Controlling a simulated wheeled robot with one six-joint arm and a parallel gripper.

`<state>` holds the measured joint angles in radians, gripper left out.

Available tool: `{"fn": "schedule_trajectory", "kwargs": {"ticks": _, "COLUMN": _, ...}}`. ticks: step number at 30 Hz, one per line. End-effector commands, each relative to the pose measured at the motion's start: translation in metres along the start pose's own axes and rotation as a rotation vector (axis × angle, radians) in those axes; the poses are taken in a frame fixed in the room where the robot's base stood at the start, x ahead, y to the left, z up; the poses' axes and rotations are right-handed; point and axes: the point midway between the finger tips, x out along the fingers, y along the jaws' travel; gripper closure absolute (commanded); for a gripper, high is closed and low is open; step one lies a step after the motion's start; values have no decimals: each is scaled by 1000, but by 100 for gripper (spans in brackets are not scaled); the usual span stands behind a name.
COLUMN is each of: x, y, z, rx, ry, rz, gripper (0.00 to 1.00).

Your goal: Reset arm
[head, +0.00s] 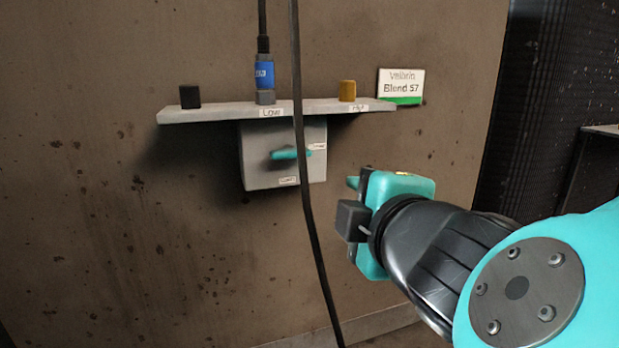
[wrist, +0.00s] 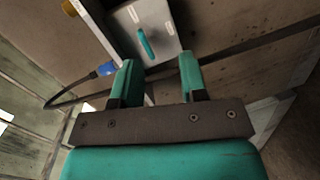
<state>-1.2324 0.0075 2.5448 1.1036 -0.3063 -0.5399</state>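My gripper (wrist: 157,80) shows in the wrist view with its two teal fingers apart and nothing between them. In the head view my gripper (head: 352,183) is to the right of and a little below a grey switch box, apart from it; its fingers are mostly hidden there by its own body. The grey switch box (head: 257,168) is fixed to the wall under a shelf and has a teal handle (head: 290,154) lying about level. The box (wrist: 165,30) and its teal handle (wrist: 146,43) also show beyond the fingers in the wrist view.
A grey shelf (head: 215,113) carries a black cap (head: 190,97), a blue connector (head: 265,77) on a cable, and a yellow-brown cap (head: 347,91). A sign reading "Blend 57" (head: 401,85) stands at its right end. A dark cable (head: 310,215) hangs in front of the box.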

Motion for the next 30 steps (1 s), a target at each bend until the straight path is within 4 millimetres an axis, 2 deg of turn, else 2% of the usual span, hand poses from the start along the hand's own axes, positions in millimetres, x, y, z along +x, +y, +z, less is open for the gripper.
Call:
{"fn": "schedule_trajectory", "kwargs": {"ticks": 1, "x": 2, "y": 12, "z": 19, "rx": 102, "ry": -76, "rz": -92, "gripper": 61}}
{"fn": "schedule_trajectory", "kwargs": {"ticks": 3, "x": 0, "y": 6, "z": 43, "rx": 271, "ry": -184, "rz": -256, "gripper": 61}}
{"fn": "schedule_trajectory", "kwargs": {"ticks": 6, "x": -20, "y": -2, "z": 64, "rx": 518, "ry": -328, "rz": -499, "gripper": 61}}
{"fn": "schedule_trajectory", "kwargs": {"ticks": 8, "x": -37, "y": -3, "z": 66, "rx": 647, "ry": -397, "rz": -634, "gripper": 61}}
{"fn": "schedule_trajectory", "kwargs": {"ticks": 14, "x": -94, "y": 13, "z": 55, "rx": 919, "ry": -527, "rz": -975, "gripper": 61}}
{"fn": "schedule_trajectory", "kwargs": {"ticks": 22, "x": -162, "y": 62, "z": 36, "rx": 1066, "ry": -593, "rz": -1276, "gripper": 61}}
{"fn": "schedule_trajectory", "kwargs": {"ticks": 30, "x": -174, "y": 124, "z": 23, "rx": 1054, "ry": -588, "rz": -1279, "gripper": 61}}
